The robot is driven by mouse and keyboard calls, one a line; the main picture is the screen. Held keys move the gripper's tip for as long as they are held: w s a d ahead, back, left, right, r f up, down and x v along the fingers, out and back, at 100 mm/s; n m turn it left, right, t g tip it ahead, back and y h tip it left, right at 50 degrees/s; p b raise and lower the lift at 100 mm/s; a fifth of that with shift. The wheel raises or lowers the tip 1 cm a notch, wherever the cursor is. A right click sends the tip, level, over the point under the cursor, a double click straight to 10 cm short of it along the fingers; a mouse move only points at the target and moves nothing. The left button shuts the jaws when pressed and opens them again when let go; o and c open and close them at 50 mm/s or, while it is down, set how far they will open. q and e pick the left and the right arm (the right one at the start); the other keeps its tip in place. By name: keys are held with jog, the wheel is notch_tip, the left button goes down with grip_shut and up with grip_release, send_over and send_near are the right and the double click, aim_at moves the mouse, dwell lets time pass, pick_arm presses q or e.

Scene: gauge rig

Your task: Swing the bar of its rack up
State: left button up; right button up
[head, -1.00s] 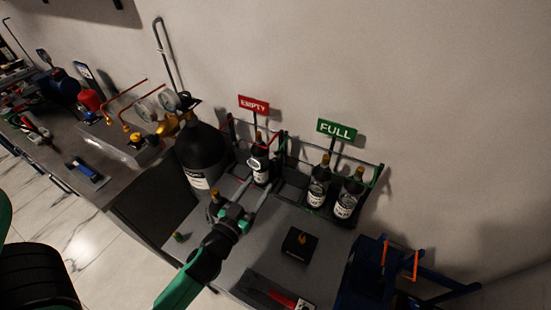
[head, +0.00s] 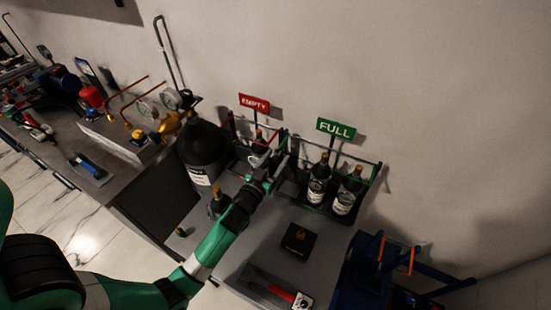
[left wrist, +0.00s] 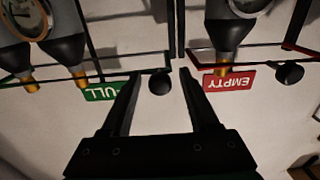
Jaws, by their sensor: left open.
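The EMPTY rack (head: 233,128) has a red sign (head: 254,103) and holds a dark bottle (head: 259,142). The FULL rack (head: 378,172) has a green sign (head: 336,129) and holds two dark bottles. My left gripper (head: 274,164) is open and reaches to the gap between the racks, partly covering the EMPTY bottle. In the left wrist view the signs appear upside down. There a round black knob (left wrist: 160,84) shows between the spread fingers of my left gripper (left wrist: 158,78), by the end of the FULL rack; contact cannot be told. Another knob (left wrist: 290,73) is beside the EMPTY sign. My right gripper is not in view.
A large dark cylinder (head: 203,150) stands left of the EMPTY rack. A small brass-topped bottle (head: 217,201) stands close to my left arm. A black box (head: 298,241) and a red-handled tool (head: 279,289) lie in front. A blue frame (head: 365,262) stands right.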

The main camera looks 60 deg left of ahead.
pick_arm(q)
jog(key=shift+c, duration=0.3)
grip_shut()
dwell(1.1)
